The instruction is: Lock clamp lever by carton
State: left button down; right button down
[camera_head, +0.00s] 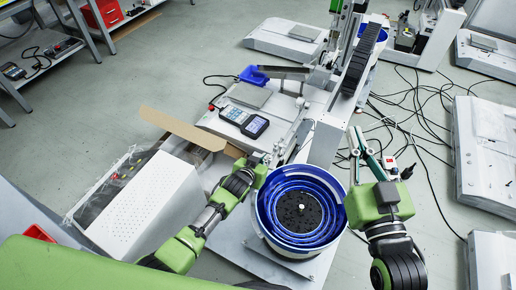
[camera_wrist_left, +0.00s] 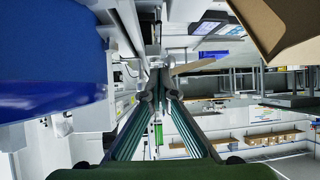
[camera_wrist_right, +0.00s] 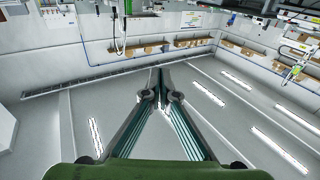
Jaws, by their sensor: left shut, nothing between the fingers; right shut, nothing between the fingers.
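The open carton (camera_head: 182,128) stands left of centre in the head view, its brown flaps spread. A brown cardboard flap (camera_wrist_left: 285,30) also shows at the top right of the left wrist view. My left gripper (camera_head: 278,152) is just right of the carton, near slim metal parts beside the blue bowl. Its fingers (camera_wrist_left: 158,76) are shut and empty in the left wrist view. I cannot clearly pick out the clamp lever. My right gripper (camera_head: 355,130) is right of the bowl, pointing away; its fingers (camera_wrist_right: 156,75) are shut with nothing between them.
The blue-ringed bowl feeder (camera_head: 275,207) sits between my grippers. A white perforated box (camera_head: 147,205) stands at left. Loose cables (camera_head: 425,120) run over the floor at right.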

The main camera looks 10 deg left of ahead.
jog(key=shift+f+g, duration=0.3)
jog(key=shift+f, duration=0.15)
dwell(1.1)
pick_arm(q)
jog(key=shift+w+a+b, duration=0.1)
jog(key=shift+w+b, duration=0.25)
jog(key=shift+w, duration=0.4)
pick_arm(e)
jog(key=shift+s+a+r+t, duration=0.15)
jog(key=shift+r+t, duration=0.75)
jog(key=shift+r, duration=0.65)
pick_arm(q)
jog(key=shift+s, duration=0.15)
jog(key=v, duration=1.1)
jog(key=shift+s+r, duration=0.2)
jog(key=shift+s, duration=0.15)
pick_arm(e)
jog(key=shift+f, duration=0.1)
